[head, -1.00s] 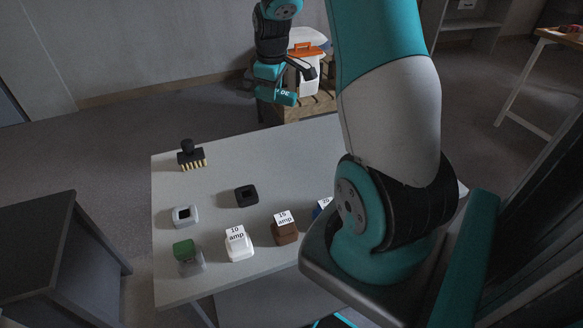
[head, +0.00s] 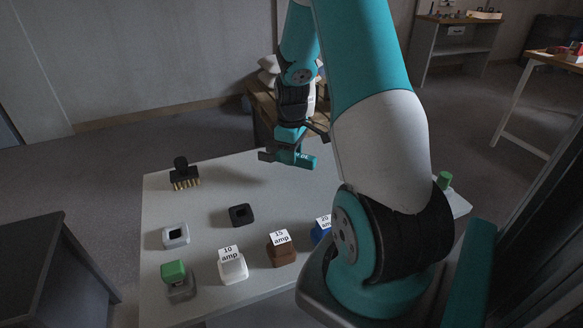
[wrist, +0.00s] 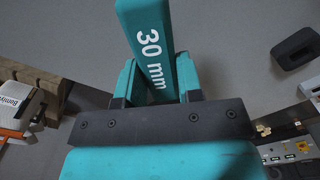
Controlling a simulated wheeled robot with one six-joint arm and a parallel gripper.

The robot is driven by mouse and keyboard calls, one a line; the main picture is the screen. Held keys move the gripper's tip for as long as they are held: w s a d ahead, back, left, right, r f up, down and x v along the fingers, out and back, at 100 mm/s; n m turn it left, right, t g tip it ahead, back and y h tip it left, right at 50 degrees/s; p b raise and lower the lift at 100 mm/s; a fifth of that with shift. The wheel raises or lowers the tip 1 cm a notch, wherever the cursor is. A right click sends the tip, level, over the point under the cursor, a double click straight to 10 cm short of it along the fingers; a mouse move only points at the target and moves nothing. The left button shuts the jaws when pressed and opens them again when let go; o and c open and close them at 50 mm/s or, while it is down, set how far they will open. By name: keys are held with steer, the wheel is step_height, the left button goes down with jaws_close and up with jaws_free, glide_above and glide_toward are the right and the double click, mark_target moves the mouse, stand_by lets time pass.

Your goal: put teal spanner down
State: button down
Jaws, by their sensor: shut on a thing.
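The teal spanner (wrist: 150,45), marked "30 mm", is between the jaws in the wrist view and extends out past the top of that picture. My gripper (wrist: 155,90) is shut on it. In the head view my gripper (head: 290,157) is above the far part of the grey table (head: 205,207), apart from its top. I cannot clearly make out the spanner in the head view. Its far end is hidden.
On the table are a black brush (head: 185,174), a black square ring (head: 241,215), a grey square ring (head: 176,236), a green-topped block (head: 176,280), and white (head: 232,265), brown (head: 281,248) and blue (head: 320,231) amp blocks. The table's far middle looks clear.

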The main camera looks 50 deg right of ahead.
mark_target(292, 175)
step_height(292, 175, down, 4)
steer(key=shift+f, duration=0.2)
steer(key=c, duration=0.8)
jaws_free()
